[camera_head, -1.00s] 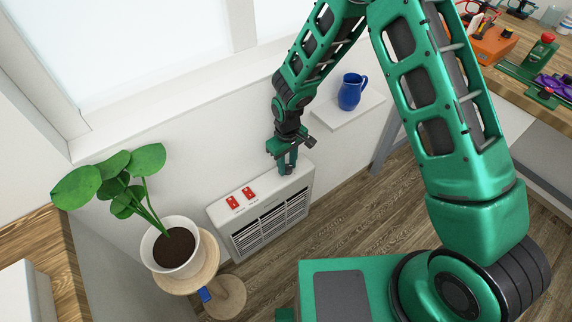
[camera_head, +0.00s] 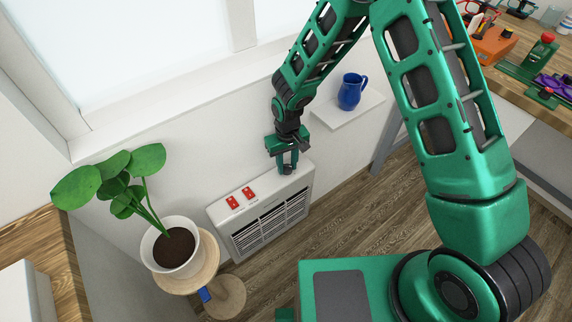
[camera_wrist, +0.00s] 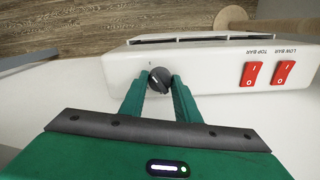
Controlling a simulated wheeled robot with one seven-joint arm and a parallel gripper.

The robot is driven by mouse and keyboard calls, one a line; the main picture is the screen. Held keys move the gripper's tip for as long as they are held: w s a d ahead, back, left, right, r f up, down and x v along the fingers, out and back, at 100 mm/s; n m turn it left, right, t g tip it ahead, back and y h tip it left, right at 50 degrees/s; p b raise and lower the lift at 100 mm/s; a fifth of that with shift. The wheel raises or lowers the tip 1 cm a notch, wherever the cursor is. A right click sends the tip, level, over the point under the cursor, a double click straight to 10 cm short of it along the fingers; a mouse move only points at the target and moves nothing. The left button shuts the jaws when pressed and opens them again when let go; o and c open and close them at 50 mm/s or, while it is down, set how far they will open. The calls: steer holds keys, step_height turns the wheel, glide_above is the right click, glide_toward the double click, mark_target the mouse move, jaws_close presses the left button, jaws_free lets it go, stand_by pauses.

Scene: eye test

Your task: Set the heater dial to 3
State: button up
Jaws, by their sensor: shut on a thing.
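The white heater (camera_head: 262,228) stands against the wall in the head view, and its top also shows in the wrist view (camera_wrist: 210,60). Its round black dial (camera_wrist: 159,80) sits at one end of the top, away from the red switches. My gripper (camera_head: 287,169) reaches down onto that end. In the wrist view, my gripper's two green fingers (camera_wrist: 160,88) are closed on opposite sides of the dial. The dial carries a pale pointer mark, and a tiny marking lies beside it. I cannot read which number the dial points to. In the head view, the gripper hides the dial.
Two red rocker switches (camera_wrist: 267,73), labelled TOP BAR and LOW BAR, are on the heater top. A potted plant (camera_head: 172,248) stands on a wooden stool left of the heater. A blue jug (camera_head: 351,92) stands on a white wall shelf (camera_head: 350,112) to the right.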

mark_target(287, 165)
steer(key=o, duration=1)
steer(key=shift+o, duration=0.2)
step_height(287, 165, up, 11)
steer(key=shift+f, duration=0.1)
